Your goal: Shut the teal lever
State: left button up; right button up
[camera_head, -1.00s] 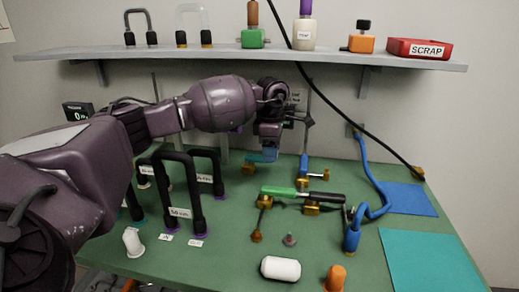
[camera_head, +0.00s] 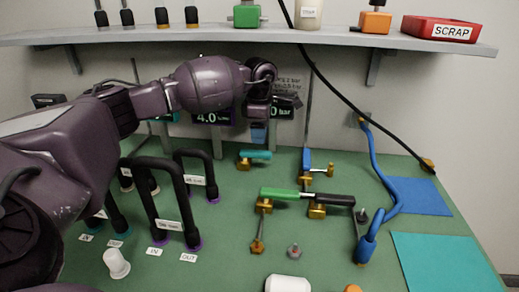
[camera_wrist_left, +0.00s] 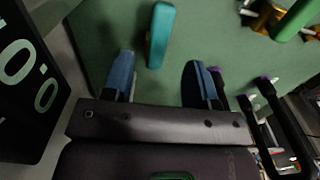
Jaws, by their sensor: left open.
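The teal lever (camera_head: 256,155) is a short rounded handle on a brass valve (camera_head: 243,163) at the back of the green table. Its handle points right from the valve in the head view. In the left wrist view the teal lever (camera_wrist_left: 160,35) lies beyond the fingertips, in line with the gap between them. My left gripper (camera_head: 259,134) hangs just above and behind the lever, pointing down. In the left wrist view its blue fingers (camera_wrist_left: 163,72) are spread with nothing between them. My right gripper is in neither view.
A green lever (camera_head: 280,194), a black lever (camera_head: 333,200) and a blue lever (camera_head: 306,160) on brass valves stand to the right. Black U-shaped tubes (camera_head: 163,190) stand at left. A blue hose (camera_head: 384,190) runs along the right. A shelf (camera_head: 260,38) spans the wall above.

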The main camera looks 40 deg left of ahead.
aim_at(260, 151)
pick_arm(q)
notch_tip(260, 151, down, 6)
jog(key=shift+f+b, duration=0.25)
jog(key=shift+b, duration=0.25)
grip_shut()
